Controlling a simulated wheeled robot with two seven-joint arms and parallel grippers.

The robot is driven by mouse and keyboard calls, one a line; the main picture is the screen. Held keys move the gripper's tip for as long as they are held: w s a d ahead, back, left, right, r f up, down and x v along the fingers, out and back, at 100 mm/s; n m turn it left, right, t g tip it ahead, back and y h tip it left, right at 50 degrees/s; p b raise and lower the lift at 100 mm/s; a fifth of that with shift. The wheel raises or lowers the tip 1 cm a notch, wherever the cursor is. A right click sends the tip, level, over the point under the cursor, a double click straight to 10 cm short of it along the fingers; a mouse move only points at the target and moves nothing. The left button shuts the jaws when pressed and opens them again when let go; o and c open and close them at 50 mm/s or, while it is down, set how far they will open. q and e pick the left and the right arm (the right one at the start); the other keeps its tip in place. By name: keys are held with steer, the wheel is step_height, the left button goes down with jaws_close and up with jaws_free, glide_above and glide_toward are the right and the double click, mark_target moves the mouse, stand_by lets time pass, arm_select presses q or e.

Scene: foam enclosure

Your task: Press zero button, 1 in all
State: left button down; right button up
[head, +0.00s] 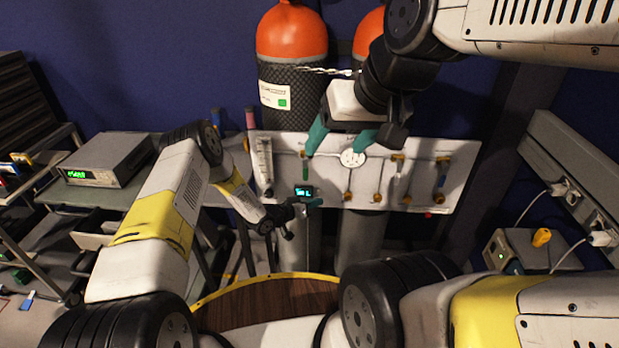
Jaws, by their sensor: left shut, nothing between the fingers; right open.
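A small device with a lit cyan display (304,191) sits on the white panel (330,199). I cannot make out a button marked zero on it. My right gripper (340,138) is open and empty in front of the panel's upper part, above and right of the display. Its teal fingers are spread apart.
The panel also carries a round white gauge (352,157), several valves and a clear tube (264,163). An orange-topped cylinder (291,35) stands behind. A bench instrument (108,158) is at left, a grey box (522,250) at right, a round wooden top (262,302) below.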

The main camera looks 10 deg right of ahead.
arm_select(q)
steer(key=shift+w+d, duration=0.25)
steer(key=shift+w, duration=0.55)
steer(key=shift+w, duration=0.1)
stand_by(1.4)
steer(key=shift+w+d, duration=0.1)
steer(key=shift+w, duration=0.2)
steer(key=shift+w+d, duration=0.1)
steer(key=shift+w, duration=0.25)
stand_by(0.8)
steer(key=shift+s+a, duration=0.2)
steer(key=shift+s, duration=0.55)
steer(key=shift+s+a, duration=0.25)
steer(key=shift+s, duration=0.55)
steer(key=shift+s+a, duration=0.2)
steer(key=shift+s, duration=0.65)
steer(key=shift+s+a, duration=0.25)
steer(key=shift+s, duration=0.55)
